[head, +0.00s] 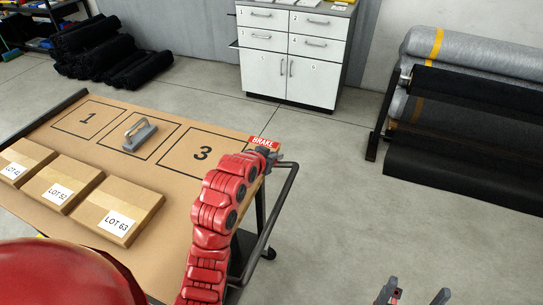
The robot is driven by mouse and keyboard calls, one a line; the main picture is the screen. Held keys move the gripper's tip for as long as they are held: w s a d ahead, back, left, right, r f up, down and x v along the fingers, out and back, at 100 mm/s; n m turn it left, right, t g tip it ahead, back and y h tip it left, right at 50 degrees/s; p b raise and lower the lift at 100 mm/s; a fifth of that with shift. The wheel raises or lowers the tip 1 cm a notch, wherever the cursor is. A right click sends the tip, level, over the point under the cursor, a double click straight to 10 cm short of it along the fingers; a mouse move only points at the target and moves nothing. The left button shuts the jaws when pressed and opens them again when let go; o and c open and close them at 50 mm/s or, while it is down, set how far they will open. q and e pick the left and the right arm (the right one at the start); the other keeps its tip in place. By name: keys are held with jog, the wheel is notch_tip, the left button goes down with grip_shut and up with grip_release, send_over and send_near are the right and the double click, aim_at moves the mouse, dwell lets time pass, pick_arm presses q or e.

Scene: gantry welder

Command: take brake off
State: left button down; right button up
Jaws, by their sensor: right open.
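The red label reading BRAKE (262,142) is at the far right corner of the cart (150,182), beside its dark push handle (283,198). My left arm reaches up to this corner. My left gripper (271,157) is right at the label, small and partly hidden behind my red wrist. I cannot tell whether its fingers are open or shut, or whether they touch a brake part. No brake lever shows clearly. My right gripper (413,294) is at the bottom edge, right of the cart, with its two fingers apart and nothing between them.
On the cart top are outlined squares marked 1 and 3, a grey handled tool (139,134) in the square between, and several cardboard boxes (118,210) along the near side. A white cabinet (292,55) and a rack of rolls (470,90) stand behind. The floor right of the cart is clear.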

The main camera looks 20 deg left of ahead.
pick_arm(q)
jog(key=r, duration=0.1)
jog(key=w+r, duration=0.2)
jog(key=shift+d+r, duration=0.1)
jog(key=shift+d, duration=0.2)
jog(key=s+r+p, duration=0.2)
jog(key=s+p, duration=0.3)
jog(key=s, duration=0.4)
jog(key=shift+s+a+r, duration=0.15)
jog(key=shift+s+a, duration=0.25)
